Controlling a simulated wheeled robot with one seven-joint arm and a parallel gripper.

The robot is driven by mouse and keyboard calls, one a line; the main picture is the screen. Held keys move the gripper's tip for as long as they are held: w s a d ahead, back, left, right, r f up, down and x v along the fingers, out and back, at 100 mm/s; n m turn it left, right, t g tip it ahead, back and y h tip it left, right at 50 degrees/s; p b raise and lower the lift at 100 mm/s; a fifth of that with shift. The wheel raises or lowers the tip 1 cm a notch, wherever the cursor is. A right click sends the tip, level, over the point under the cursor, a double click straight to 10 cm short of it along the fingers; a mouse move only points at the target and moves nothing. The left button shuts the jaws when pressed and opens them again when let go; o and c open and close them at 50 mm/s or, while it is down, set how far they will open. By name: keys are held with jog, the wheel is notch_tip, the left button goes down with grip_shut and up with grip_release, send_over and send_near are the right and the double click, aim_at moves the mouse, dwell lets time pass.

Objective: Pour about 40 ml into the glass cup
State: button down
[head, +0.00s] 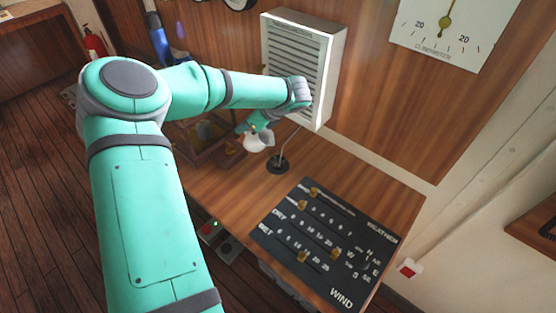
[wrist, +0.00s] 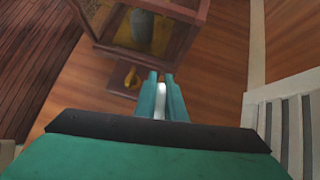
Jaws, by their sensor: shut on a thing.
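My gripper (head: 256,130) is over the wooden desk (head: 225,181), in front of the white louvred box. It is shut on a small white vessel (head: 258,143), which hangs just below the fingers in the head view. I cannot tell whether the vessel is tilted or what is in it. In the wrist view my fingers (wrist: 162,98) close on a narrow white part (wrist: 160,101) of it. I cannot make out a glass cup in either view.
A wooden-framed case (wrist: 178,10) with a grey object inside stands on the desk; a small brass piece (wrist: 130,78) is beside it. A black-based gooseneck stand (head: 278,164) is close to the vessel. The louvred box (head: 300,60) is behind. A weather panel (head: 325,240) lies at the front right.

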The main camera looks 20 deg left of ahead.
jog(key=a+h, duration=0.1)
jog(key=h, duration=0.1)
jog(key=a+h+b, duration=0.1)
jog(key=h, duration=0.1)
jog(key=a+g+h, duration=0.1)
jog(key=a+h, duration=0.1)
jog(key=shift+w+f, duration=0.25)
jog(key=shift+w, duration=0.15)
jog(key=shift+r, duration=0.3)
notch_tip(320, 180, up, 12)
jog(key=h+b, duration=0.2)
jog(key=shift+a+f, duration=0.15)
jog(key=shift+f, duration=0.05)
jog(key=shift+w, duration=0.2)
jog(key=shift+s+a, duration=0.1)
jog(key=shift+s, duration=0.05)
dwell(2.5)
